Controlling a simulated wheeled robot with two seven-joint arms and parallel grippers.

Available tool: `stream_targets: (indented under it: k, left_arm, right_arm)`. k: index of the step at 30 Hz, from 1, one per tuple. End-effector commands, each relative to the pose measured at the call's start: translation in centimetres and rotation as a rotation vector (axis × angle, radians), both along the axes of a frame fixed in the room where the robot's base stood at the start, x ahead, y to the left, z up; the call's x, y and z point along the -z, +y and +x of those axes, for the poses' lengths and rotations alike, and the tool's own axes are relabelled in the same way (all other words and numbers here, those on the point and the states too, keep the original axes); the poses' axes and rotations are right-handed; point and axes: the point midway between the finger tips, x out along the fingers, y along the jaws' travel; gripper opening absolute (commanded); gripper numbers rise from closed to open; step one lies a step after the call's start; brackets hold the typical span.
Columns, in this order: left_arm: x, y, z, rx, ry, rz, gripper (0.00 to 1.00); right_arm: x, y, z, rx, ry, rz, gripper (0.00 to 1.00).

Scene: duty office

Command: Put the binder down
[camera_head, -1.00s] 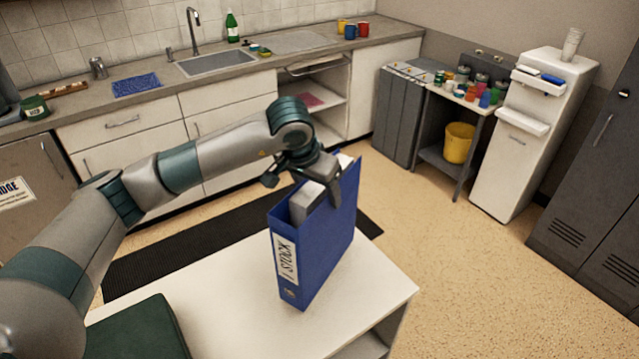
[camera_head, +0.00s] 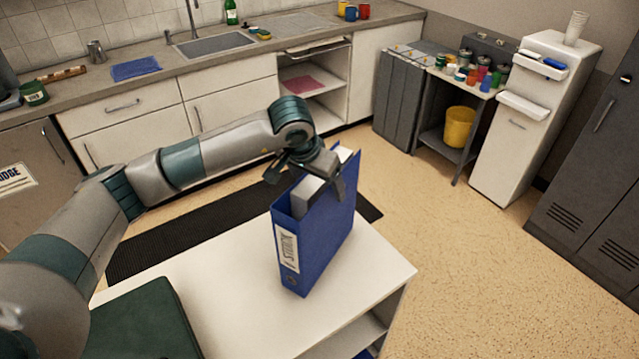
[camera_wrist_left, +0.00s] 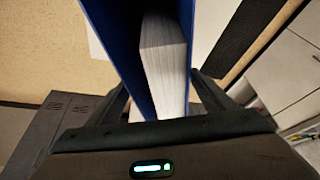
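The blue binder (camera_head: 318,237), with a white "STOCK" label on its spine, is upright over the white table top (camera_head: 220,305). I cannot tell whether its bottom edge touches the table. My left gripper (camera_head: 318,187) is over the binder's top, one finger down each side, and appears shut on it. In the left wrist view, the blue covers and white pages of the binder (camera_wrist_left: 165,65) run up between the fingers (camera_wrist_left: 163,98). My right gripper is in neither view.
The table top is bare around the binder, with the table's right edge (camera_head: 405,280) close by. A black floor mat (camera_head: 190,235) and counter with sink (camera_head: 215,44) lie beyond.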

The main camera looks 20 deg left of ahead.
Motion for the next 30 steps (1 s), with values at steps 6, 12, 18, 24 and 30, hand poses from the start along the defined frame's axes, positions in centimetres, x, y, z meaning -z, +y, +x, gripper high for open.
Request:
stream_targets:
  k: [6, 12, 18, 24, 30]
  left_arm:
    - [-0.1, 0.0, 0.0, 0.000, 0.000, 0.000, 0.75]
    - [-0.8, 0.1, -0.2, 0.000, -0.002, 0.000, 0.75]
    - [-3.4, 0.4, -1.2, 0.001, -0.006, 0.000, 0.75]
    - [-6.8, 0.7, -2.6, 0.001, -0.005, -0.001, 0.75]
    - [-9.7, 1.0, -3.7, 0.000, -0.004, -0.001, 0.75]
  right_arm:
    - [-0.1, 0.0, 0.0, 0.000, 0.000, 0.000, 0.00]
    - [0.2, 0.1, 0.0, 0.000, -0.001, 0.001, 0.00]
    - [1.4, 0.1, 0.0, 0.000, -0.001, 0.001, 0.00]
    - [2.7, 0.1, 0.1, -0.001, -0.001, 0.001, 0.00]
    - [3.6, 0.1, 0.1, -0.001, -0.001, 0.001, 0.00]
